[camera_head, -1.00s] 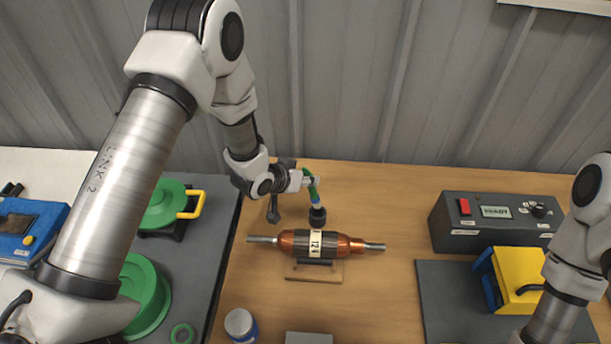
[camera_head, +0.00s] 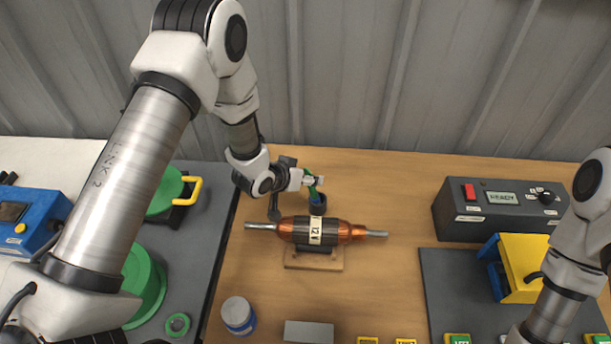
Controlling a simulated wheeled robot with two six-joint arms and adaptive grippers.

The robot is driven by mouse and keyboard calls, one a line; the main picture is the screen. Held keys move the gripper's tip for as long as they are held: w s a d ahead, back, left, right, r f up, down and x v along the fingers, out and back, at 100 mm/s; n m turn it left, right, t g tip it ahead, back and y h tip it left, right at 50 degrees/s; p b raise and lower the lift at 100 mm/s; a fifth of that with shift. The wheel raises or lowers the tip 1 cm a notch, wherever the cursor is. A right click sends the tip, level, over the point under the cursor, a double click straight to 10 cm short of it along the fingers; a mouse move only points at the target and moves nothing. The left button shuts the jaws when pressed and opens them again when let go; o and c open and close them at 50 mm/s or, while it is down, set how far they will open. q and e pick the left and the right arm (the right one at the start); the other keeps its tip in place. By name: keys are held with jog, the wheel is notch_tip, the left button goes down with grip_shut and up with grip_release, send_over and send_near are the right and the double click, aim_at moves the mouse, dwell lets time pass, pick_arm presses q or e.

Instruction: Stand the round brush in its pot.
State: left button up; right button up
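The round brush (camera_head: 313,189) has a green handle and a blue lower part. It stands nearly upright, slightly tilted, just behind the rotor. My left gripper (camera_head: 314,181) is closed around the green handle from the left. A small dark round pot (camera_head: 318,208) shows at the brush's lower end, partly hidden by the brush and the rotor. The brush's lower end appears within the pot's rim, but its depth and whether it touches the bottom cannot be told. My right arm stands at the right edge; its gripper is out of view.
The copper-wound rotor (camera_head: 320,231) lies on a wooden stand (camera_head: 300,262) in front of the brush. A control box (camera_head: 497,211) and a yellow-blue device (camera_head: 520,266) stand right. A white-blue can (camera_head: 238,315) and a grey block (camera_head: 309,332) lie in front. Bare wood lies right of the rotor.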

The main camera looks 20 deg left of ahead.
pick_arm(q)
jog(key=v, duration=1.2)
jog(key=shift+w, duration=0.1)
dwell(0.4)
